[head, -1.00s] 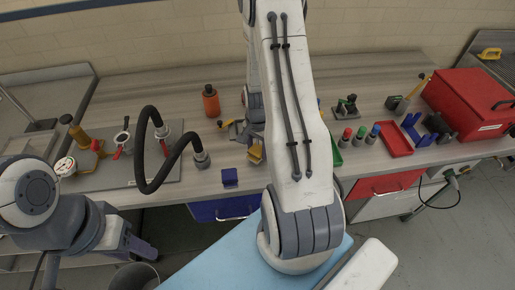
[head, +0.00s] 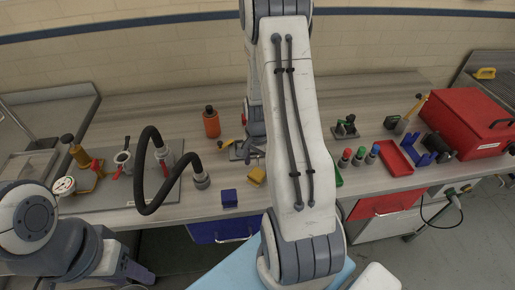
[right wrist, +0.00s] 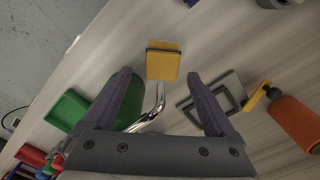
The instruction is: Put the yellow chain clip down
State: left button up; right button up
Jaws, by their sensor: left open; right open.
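The yellow chain clip (head: 256,175) rests on the bench near its front edge, right of a dark blue block (head: 229,198). In the right wrist view the clip (right wrist: 163,62) is a small yellow piece with a dark edge, just beyond my fingertips and apart from them. My right gripper (right wrist: 160,80) is open and empty above the bench. In the head view it is mostly hidden behind my right arm. My left gripper (head: 135,272) is open at the lower left, low in front of the bench and away from the clip.
A grey frame tool with a yellow handle (right wrist: 254,98) and an orange bottle (right wrist: 296,122) lie right of my right fingers. A green tray (right wrist: 68,110) and a shiny curved metal bar (right wrist: 155,110) are close by. A red toolbox (head: 465,115) stands at the right.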

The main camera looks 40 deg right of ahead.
notch_tip(320, 180, up, 8)
jog(key=shift+w+r+b, duration=0.15)
jog(key=shift+b, duration=0.4)
jog(key=shift+r, duration=0.7)
jog(key=s+a+r+n, duration=0.1)
jog(key=a+r+n, duration=0.2)
jog(key=a+n, duration=0.5)
jog(key=s+a+r+n, duration=0.2)
jog(key=a+r+n, duration=0.1)
jog(key=a, duration=0.9)
jog(key=s+a+r+n+y, duration=0.1)
jog(key=s+a+r+n, duration=0.1)
jog(key=s+a+n, duration=0.8)
jog(key=s+n, duration=0.1)
jog(key=s, duration=0.2)
jog(key=shift+s+a+n, duration=0.25)
jog(key=shift+a+n, duration=0.15)
